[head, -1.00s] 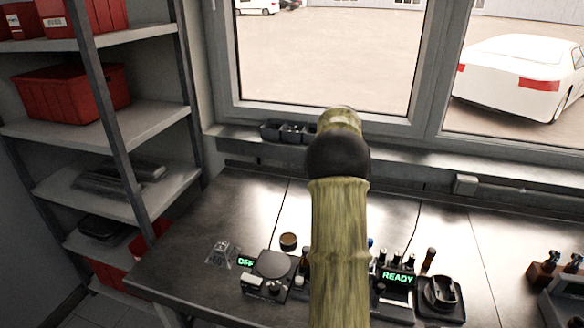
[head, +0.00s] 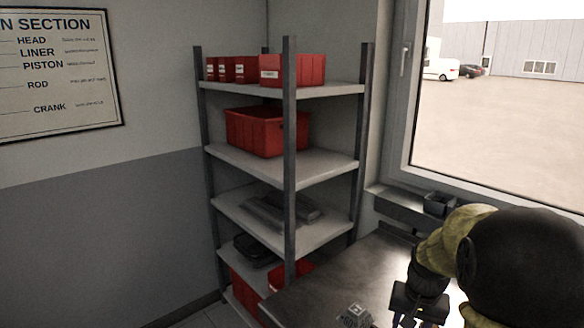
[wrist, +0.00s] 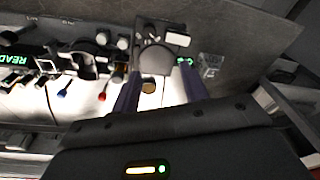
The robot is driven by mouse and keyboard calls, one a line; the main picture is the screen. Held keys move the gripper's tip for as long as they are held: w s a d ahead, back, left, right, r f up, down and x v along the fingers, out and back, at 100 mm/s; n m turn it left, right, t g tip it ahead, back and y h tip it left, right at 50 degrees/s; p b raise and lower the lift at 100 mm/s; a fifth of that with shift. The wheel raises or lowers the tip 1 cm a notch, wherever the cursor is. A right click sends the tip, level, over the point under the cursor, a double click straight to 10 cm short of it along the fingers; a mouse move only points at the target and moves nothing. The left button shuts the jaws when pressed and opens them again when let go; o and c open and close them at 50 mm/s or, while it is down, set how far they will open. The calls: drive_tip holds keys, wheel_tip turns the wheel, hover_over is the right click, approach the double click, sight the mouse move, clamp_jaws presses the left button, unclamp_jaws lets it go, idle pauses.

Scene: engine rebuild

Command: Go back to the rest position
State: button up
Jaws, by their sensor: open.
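My gripper (wrist: 158,82) shows in the wrist view with its two dark fingers apart and nothing held between them. It hangs above the metal workbench (head: 325,290). Past the fingertips I see a small brown round piece (wrist: 149,87) and a dark device with a round plate (wrist: 154,57) on the bench. In the head view my gripper (head: 418,305) is at the lower right, partly cut off, below my yellow-green and black arm.
A grey shelf unit (head: 285,165) with red bins (head: 262,130) stands at the bench's left end. A small clear piece (head: 355,314) lies near the bench's front edge. A window is on the right.

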drive_tip(key=s+a+f+n+t, duration=0.1)
drive_tip(key=s+a+f+n, duration=0.2)
drive_tip(key=s+a, duration=0.8)
drive_tip(key=shift+s+f+n, duration=0.15)
drive_tip(key=shift+s+n, duration=0.2)
drive_tip(key=shift+n, duration=0.65)
drive_tip(key=shift+a, duration=0.1)
drive_tip(key=shift+c, duration=0.8)
